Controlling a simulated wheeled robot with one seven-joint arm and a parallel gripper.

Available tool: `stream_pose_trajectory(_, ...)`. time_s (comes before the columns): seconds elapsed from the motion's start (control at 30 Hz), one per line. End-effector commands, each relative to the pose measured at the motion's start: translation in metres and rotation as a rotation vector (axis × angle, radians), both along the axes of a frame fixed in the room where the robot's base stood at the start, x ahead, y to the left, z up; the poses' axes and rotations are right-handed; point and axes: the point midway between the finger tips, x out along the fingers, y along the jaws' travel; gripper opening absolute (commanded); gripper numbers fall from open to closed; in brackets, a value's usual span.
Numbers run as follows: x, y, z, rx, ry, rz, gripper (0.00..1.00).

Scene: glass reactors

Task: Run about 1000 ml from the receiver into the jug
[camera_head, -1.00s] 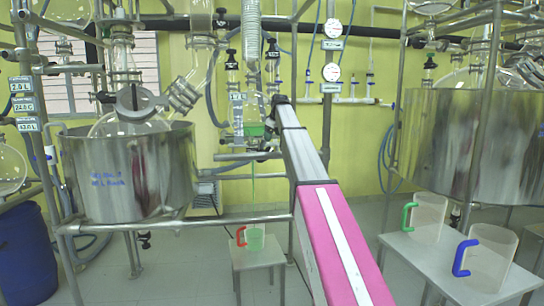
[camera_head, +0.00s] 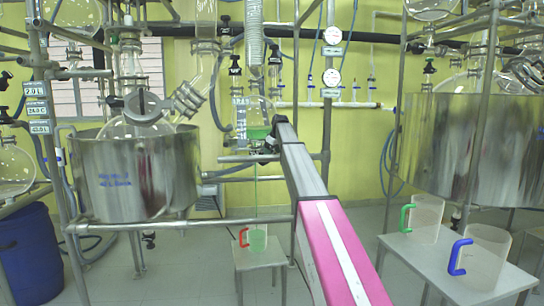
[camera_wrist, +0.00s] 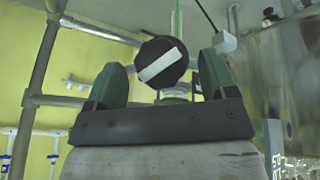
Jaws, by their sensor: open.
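The receiver (camera_head: 258,114) is a glass vessel with green liquid in its bottom, in the middle of the head view. A thin green stream (camera_head: 254,190) falls from its outlet into the jug (camera_head: 258,240). The jug is clear with a red handle, stands on a small stool and holds some green liquid. In the wrist view my gripper (camera_wrist: 161,78) is open. Its two green fingers stand either side of a round black tap knob (camera_wrist: 161,62) with a tilted white bar, with gaps visible. My arm partly hides the tap in the head view.
Two more empty-looking jugs, green-handled (camera_head: 424,218) and blue-handled (camera_head: 484,258), stand on a table at the right. Steel baths (camera_head: 135,180) and metal frame tubes flank the receiver. A blue drum (camera_head: 30,255) is at lower left.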

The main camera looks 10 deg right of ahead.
Motion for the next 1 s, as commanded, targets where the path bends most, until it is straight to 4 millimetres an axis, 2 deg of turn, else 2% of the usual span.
stream_pose_trajectory(0.2,0.007,0.003,-0.018,0.000,0.000,0.000,0.78)
stream_pose_trajectory(0.53,0.008,0.003,-0.020,0.000,-0.001,0.000,0.78)
stream_pose_trajectory(0.57,0.008,0.003,-0.020,0.000,-0.001,0.000,0.72)
stream_pose_trajectory(0.6,0.008,0.003,-0.020,0.000,-0.001,0.000,0.59)
stream_pose_trajectory(0.7,0.008,0.003,-0.020,0.000,-0.001,0.000,0.28)
stream_pose_trajectory(1.0,0.009,0.003,-0.020,0.015,0.009,-0.010,0.29)
